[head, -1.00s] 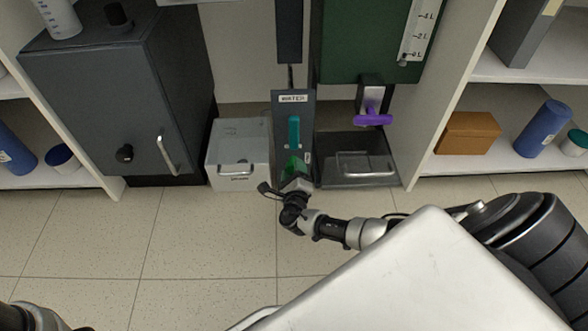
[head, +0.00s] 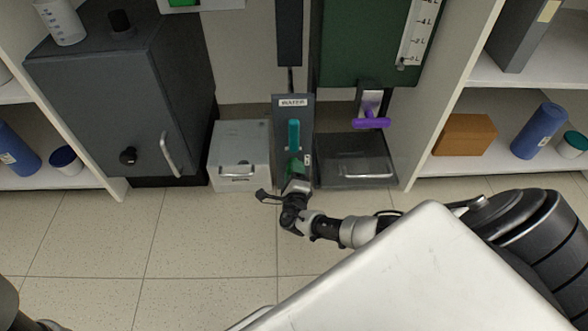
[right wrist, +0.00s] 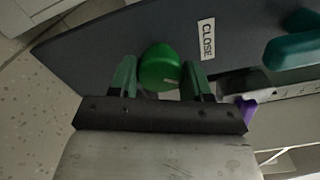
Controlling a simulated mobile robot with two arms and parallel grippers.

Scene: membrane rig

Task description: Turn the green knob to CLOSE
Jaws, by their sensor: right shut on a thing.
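The green knob (right wrist: 159,66) is round and sits on a dark grey panel (right wrist: 100,50). A white CLOSE label (right wrist: 207,39) is beside it, to its right in the right wrist view. My right gripper (right wrist: 160,78) has one finger on each side of the knob and is shut on it. In the head view the right gripper (head: 296,178) is at the lower part of the panel marked WATER (head: 293,102) and hides most of the knob. My left gripper is not in view; only a bit of my left arm shows at the bottom left corner.
A teal handle (head: 294,135) is just above the knob. A purple handle (head: 371,123) is to the right, over a dark tray (head: 335,183). A light grey box (head: 222,140) stands left of the panel, next to a dark cabinet (head: 75,90). The floor in front is clear.

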